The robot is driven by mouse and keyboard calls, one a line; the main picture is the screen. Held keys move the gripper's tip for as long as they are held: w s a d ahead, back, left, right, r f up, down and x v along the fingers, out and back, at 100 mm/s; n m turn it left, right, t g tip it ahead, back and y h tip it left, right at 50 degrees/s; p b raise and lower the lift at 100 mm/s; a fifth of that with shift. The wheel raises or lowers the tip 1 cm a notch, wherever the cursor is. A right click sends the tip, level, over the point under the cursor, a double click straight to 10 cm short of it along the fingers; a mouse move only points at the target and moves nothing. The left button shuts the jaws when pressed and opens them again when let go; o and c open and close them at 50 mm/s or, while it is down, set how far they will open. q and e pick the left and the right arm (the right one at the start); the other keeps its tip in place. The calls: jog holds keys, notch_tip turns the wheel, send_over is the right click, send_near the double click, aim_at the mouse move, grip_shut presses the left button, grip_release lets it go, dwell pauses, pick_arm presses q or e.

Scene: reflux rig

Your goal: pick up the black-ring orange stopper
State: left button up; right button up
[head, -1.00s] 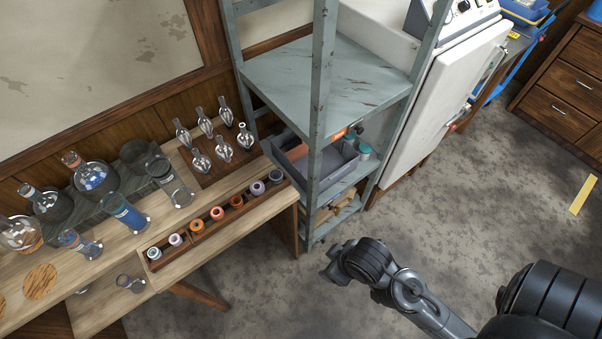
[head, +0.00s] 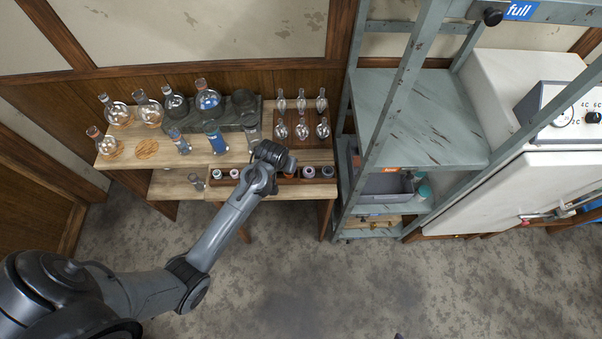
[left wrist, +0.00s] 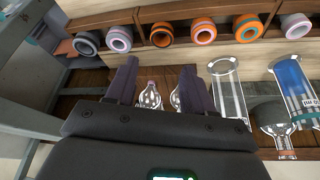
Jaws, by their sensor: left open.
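A row of stoppers stands in a wooden rack (left wrist: 225,18) across the top of the left wrist view. An orange stopper with a dark ring (left wrist: 161,35) is third from the left, between a lavender stopper (left wrist: 119,39) and an orange one with a pale ring (left wrist: 203,31). Another orange stopper (left wrist: 248,28) has a greenish-looking ring. My left gripper (left wrist: 157,75) is open and empty, its fingers below the row in the picture and apart from the stoppers. In the head view my left gripper (head: 270,155) is over the rack area and hides the middle stoppers. My right gripper is not in view.
Glass bulbs (head: 301,118) stand on a wooden board behind the rack. Flasks (head: 208,101) and cylinders (head: 215,139) crowd the bench to the left. A grey metal shelf (head: 430,140) stands close on the right. The floor in front is clear.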

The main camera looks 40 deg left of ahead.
pick_arm(q)
jog(key=x, duration=0.3)
jog(key=shift+f, duration=0.15)
jog(key=shift+s+x, duration=0.2)
jog(key=shift+x, duration=0.95)
jog(key=shift+s+x, duration=0.2)
jog(key=shift+x, duration=0.9)
jog(key=shift+w+f+b, duration=0.25)
jog(key=shift+f+b, duration=0.05)
jog(key=shift+f, duration=0.4)
jog(key=c, duration=0.7)
